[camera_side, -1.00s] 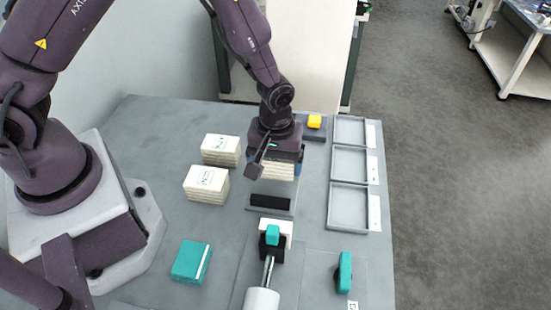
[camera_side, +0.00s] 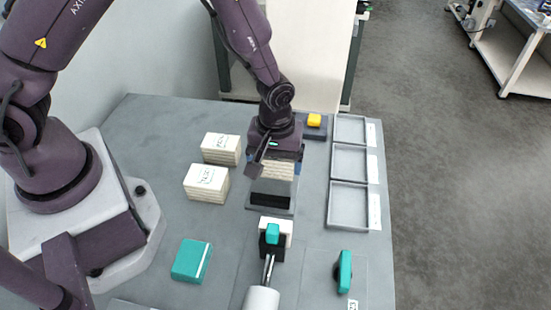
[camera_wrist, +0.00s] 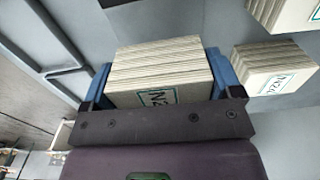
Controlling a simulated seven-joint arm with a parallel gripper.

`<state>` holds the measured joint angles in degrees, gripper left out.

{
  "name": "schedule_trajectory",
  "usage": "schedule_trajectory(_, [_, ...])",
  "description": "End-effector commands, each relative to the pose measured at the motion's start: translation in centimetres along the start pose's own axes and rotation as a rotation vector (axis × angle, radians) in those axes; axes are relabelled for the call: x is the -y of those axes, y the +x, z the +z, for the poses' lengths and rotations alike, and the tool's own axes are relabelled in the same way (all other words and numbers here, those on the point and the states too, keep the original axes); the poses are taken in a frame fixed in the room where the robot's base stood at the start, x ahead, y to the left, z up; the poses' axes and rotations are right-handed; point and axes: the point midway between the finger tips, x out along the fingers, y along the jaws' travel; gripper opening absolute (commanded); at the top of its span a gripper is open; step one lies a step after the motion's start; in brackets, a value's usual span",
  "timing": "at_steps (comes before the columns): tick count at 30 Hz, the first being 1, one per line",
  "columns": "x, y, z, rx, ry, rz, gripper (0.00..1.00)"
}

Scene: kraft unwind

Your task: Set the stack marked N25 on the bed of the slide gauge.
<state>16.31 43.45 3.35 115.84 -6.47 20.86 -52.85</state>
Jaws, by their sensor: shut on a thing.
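My gripper (camera_side: 275,165) is shut on a cream layered stack (camera_side: 284,169). In the wrist view the stack (camera_wrist: 165,72) sits between the two blue fingers (camera_wrist: 160,80); its label begins with N, and the rest is partly hidden by my gripper. The slide gauge has a grey bed with a black strip (camera_side: 270,199) and, in front, a white-and-black block with a teal top (camera_side: 272,234) and a pale cylinder (camera_side: 262,298). The held stack is over the back of the bed; I cannot tell whether it touches.
Two more cream stacks (camera_side: 221,149) (camera_side: 206,182) stand left of the gauge; one in the wrist view reads N24 (camera_wrist: 288,80). Empty grey trays (camera_side: 348,206) line the right edge.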

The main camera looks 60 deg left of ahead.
Motion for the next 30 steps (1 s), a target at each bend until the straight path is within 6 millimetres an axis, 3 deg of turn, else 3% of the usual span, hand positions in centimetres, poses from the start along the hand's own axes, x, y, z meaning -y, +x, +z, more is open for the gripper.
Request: schedule_trajectory(30, [0.0,1.4,0.0,0.000,0.000,0.000,0.61])
